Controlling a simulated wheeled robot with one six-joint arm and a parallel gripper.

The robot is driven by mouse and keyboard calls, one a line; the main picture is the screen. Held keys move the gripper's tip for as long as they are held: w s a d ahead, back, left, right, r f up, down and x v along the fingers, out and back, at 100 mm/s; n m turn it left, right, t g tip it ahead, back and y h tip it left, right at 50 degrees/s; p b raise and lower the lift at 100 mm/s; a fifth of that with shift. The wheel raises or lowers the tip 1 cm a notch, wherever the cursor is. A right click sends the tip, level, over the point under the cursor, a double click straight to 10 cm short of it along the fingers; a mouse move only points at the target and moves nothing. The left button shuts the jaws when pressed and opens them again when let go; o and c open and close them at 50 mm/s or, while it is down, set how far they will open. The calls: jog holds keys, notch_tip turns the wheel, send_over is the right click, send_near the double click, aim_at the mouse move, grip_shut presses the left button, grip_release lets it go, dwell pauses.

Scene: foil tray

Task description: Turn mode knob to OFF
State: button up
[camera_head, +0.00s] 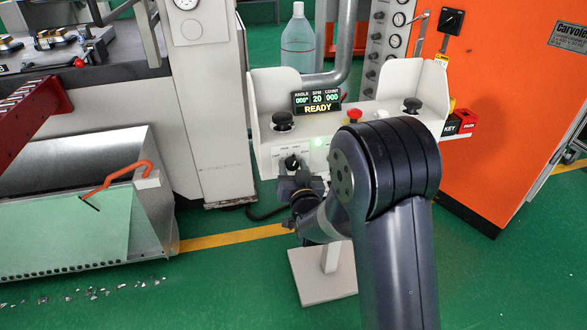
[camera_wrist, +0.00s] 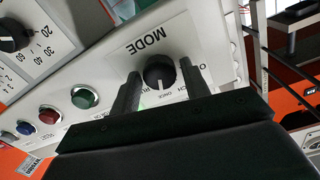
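The black mode knob (camera_wrist: 159,72) sits on a pale panel under the word MODE, which appears upside down in the wrist view. Its white pointer line points down in that picture, towards a small label that looks like ONCE. Other position labels are partly hidden by my fingers. My gripper (camera_wrist: 163,78) is open, with one finger on each side of the knob and a visible gap to each. In the head view the knob (camera_head: 292,162) is on the front of the control stand, and my gripper (camera_head: 291,178) is just below it, mostly hidden by my wrist.
The control stand (camera_head: 262,125) carries two black palm buttons, a red mushroom button (camera_head: 354,115) and a display (camera_head: 316,101) reading READY. Green (camera_wrist: 85,97), red and blue buttons lie left in the wrist view. An orange cabinet (camera_head: 510,110) stands right.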

jog(key=c, duration=0.7)
jog(key=shift+f+b, duration=0.1)
jog(key=shift+b, duration=0.25)
jog(key=shift+f+n+b, duration=0.15)
jog(key=shift+n+b, duration=0.85)
jog(key=shift+b, duration=0.1)
jog(key=n+b, duration=0.2)
jog(key=shift+n+b, duration=0.3)
jog(key=shift+b, duration=0.1)
jog(key=n+b, duration=0.4)
jog(key=n, duration=0.1)
jog(key=shift+n, duration=0.3)
jog(key=n+b, duration=0.3)
jog(key=n, duration=0.2)
jog(key=shift+n+y, duration=0.3)
jog(key=shift+n, duration=0.1)
jog(key=shift+r+n, duration=0.2)
jog(key=shift+n, duration=0.1)
